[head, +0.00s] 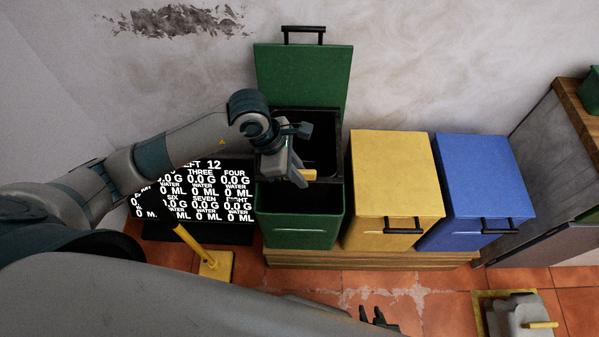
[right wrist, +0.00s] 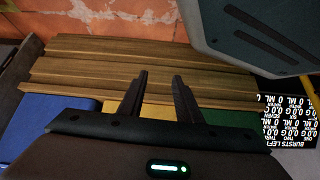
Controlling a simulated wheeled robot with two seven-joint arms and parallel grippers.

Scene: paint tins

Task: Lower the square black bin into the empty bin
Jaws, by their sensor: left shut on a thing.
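The square black bin (head: 323,151) shows in the head view as a dark open-topped box at the back of the green bin (head: 303,227). Its rim looks roughly level; how deep it sits inside is hard to tell. The green bin's lid (head: 303,76) is raised against the wall, and its front opening is dark. My left gripper (head: 300,174) is shut on the black bin near its front rim, with a small yellow-orange piece at the fingertips. My right gripper (right wrist: 158,92) is open and empty in the right wrist view; it shows low in the head view (head: 378,318).
A closed yellow bin (head: 392,175) and a closed blue bin (head: 484,175) stand to the right on a wooden platform (head: 375,259). A display board (head: 205,190) and a yellow stand (head: 214,264) are at left. A grey object (head: 515,315) sits at lower right.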

